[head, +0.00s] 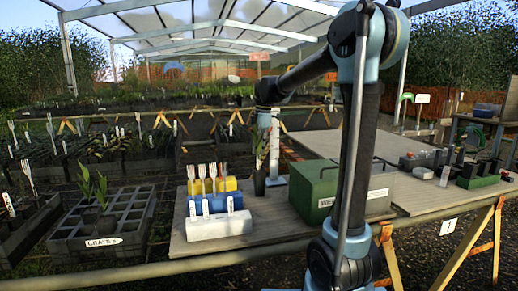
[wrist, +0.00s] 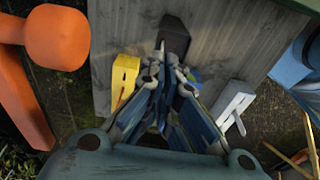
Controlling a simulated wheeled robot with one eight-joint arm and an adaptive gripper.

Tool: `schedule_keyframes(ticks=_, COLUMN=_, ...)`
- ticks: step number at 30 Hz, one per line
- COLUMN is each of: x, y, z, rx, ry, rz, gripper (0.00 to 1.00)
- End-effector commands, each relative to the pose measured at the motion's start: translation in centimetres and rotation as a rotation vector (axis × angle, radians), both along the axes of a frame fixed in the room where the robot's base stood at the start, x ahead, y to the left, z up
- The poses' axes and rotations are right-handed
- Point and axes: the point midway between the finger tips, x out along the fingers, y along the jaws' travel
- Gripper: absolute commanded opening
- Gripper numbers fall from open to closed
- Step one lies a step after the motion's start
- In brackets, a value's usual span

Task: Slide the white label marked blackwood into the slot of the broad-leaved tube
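My gripper (wrist: 160,58) has its fingertips drawn together on a thin pale sliver, which looks like a white label (wrist: 162,45) seen edge-on. Its writing cannot be read. A dark tube (wrist: 174,38) lies just beyond the fingertips in the wrist view. In the head view, a dark tube (head: 260,182) with long green leaves stands on the bench below my wrist, right of the label blocks. Its slot cannot be made out. White labels stand in the white block (head: 220,227), with a gap in their row. The fingertips are hard to make out in the head view.
A yellow block (head: 230,184) with fork-topped pieces and a blue block (head: 190,206) stand behind the white one. A green box (head: 315,190) stands close to the right of the tube. A crate (head: 75,242) with seedlings is at the left. Small items stand on the bench's right.

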Motion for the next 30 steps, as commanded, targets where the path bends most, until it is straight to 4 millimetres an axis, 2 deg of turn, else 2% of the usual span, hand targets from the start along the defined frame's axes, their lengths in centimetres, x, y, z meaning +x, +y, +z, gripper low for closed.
schedule_keyframes(ticks=30, x=0.0, y=0.0, z=-2.8, rx=0.000, ry=0.000, rz=0.000, gripper=0.00)
